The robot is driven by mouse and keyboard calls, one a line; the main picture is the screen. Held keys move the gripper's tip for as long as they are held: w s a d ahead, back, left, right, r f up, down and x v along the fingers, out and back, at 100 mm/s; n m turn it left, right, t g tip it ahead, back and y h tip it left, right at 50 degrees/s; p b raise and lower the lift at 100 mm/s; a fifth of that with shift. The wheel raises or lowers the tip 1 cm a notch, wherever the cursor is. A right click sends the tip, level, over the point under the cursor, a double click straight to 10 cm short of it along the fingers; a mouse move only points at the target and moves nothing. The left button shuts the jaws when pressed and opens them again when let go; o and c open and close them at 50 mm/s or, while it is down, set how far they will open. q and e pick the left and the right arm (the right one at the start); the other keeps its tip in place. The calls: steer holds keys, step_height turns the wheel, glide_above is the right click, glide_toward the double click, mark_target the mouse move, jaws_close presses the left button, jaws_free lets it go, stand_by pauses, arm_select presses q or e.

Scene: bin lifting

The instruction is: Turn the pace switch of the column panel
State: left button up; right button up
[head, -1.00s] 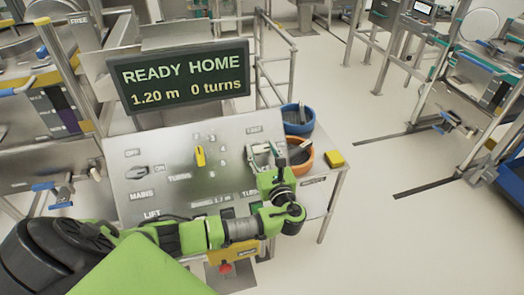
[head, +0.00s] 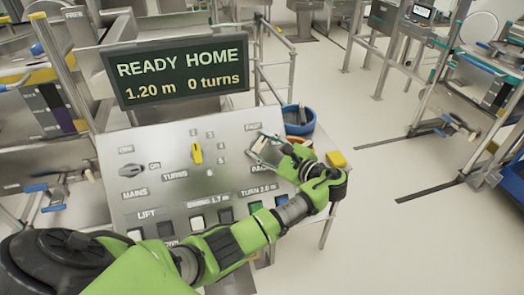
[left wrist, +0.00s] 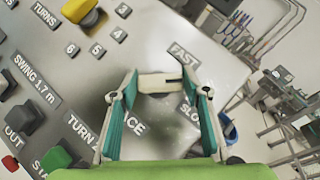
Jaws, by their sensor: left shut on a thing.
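The column panel (head: 222,150) is a slanted metal plate with printed labels. My left gripper (head: 262,147) is at its upper right, by the FAST label. The left wrist view shows the pace switch (left wrist: 158,82), a pale bar-shaped knob with a dark mark near its right end. The two teal-padded fingers of my left gripper (left wrist: 157,92) sit at its two ends and are shut on it. FAST is printed above right of the knob and SLOW below right. My gripper hides most of the knob in the head view. My right gripper is not in view.
A yellow turns switch (head: 196,153) and a grey mains switch (head: 131,170) are on the panel. Several lift and turn buttons line its lower part. A display (head: 180,75) reads READY HOME, 1.20 m, 0 turns.

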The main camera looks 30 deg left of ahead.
arm_select(q)
steer(key=n+g, duration=0.1)
steer(key=n, duration=0.1)
steer(key=n+g+h+b, duration=0.1)
steer(key=n+g, duration=0.1)
steer(key=n, duration=0.1)
steer(key=shift+w+h, duration=0.1)
steer(key=shift+h, duration=0.2)
steer(key=shift+a+r+n+g+h+b, duration=0.1)
steer(key=shift+n+g+h+b, duration=0.15)
steer(key=shift+n+g+h, duration=0.6)
steer(key=shift+r+n+g+h+b, duration=0.15)
steer(key=shift+n+h+b, duration=0.1)
steer(key=shift+n, duration=1.2)
steer(key=shift+f, duration=0.1)
steer(key=o, duration=1.1)
steer(key=v, duration=1.2)
steer(key=shift+a, duration=0.15)
